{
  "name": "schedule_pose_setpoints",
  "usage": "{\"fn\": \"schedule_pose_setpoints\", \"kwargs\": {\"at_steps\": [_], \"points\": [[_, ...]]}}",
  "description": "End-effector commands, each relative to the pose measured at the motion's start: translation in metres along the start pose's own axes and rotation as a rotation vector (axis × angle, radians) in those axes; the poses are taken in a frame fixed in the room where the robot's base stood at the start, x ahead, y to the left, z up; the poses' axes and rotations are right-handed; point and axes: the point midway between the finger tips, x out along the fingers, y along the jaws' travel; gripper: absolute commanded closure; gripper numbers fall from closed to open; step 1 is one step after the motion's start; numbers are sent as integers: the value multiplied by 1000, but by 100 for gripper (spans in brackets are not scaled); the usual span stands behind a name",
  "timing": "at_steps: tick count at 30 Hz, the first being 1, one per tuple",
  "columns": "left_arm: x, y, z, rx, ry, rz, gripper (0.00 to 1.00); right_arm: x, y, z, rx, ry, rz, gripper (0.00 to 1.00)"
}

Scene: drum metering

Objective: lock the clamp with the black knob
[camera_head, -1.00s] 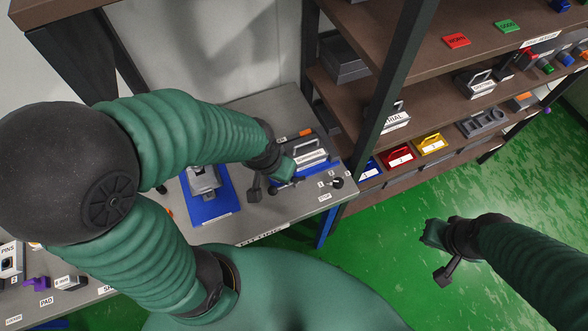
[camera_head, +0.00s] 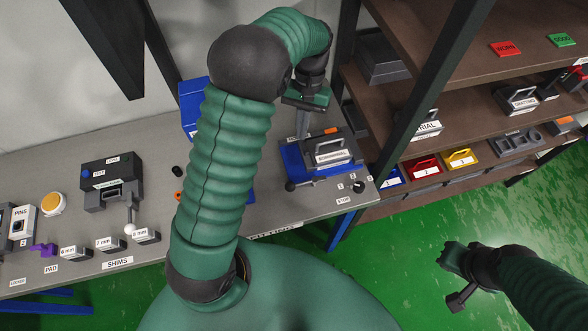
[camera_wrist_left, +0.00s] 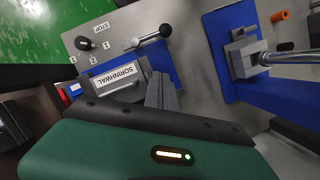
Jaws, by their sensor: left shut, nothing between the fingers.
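A grey clamp block with a handle and a white label (camera_head: 333,156) sits on a blue base (camera_head: 293,160) near the bench's right end. It also shows in the wrist view (camera_wrist_left: 118,77). A lever with a black ball knob (camera_head: 290,186) lies along its front side; the knob shows clearly in the wrist view (camera_wrist_left: 167,30). My left gripper (camera_head: 303,132) is above and behind the block, pointing down, its grey fingers (camera_wrist_left: 160,78) shut and empty, apart from the knob. My right gripper (camera_head: 450,258) hangs over the green floor; its fingers are too unclear to judge.
A black dial (camera_head: 358,187) with number labels and STOP is right of the clamp. My left arm hides part of the bench and another blue fixture (camera_head: 193,110). A shelf post (camera_head: 350,95) stands close behind the gripper. A grey-black device (camera_head: 112,178) is at left.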

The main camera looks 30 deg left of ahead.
Motion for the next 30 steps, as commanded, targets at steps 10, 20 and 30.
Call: {"fn": "schedule_pose_setpoints", "kwargs": {"at_steps": [10,20,30], "points": [[1,0,0,-1,-4,0,100,-1,0,0,0,0,0,100],[55,0,1,-1,-8,-1,100,-5,0,-1,0,0,0,100],[108,0,22,0,-4,0,100,-16,0,-4,0,0,0,100]]}}
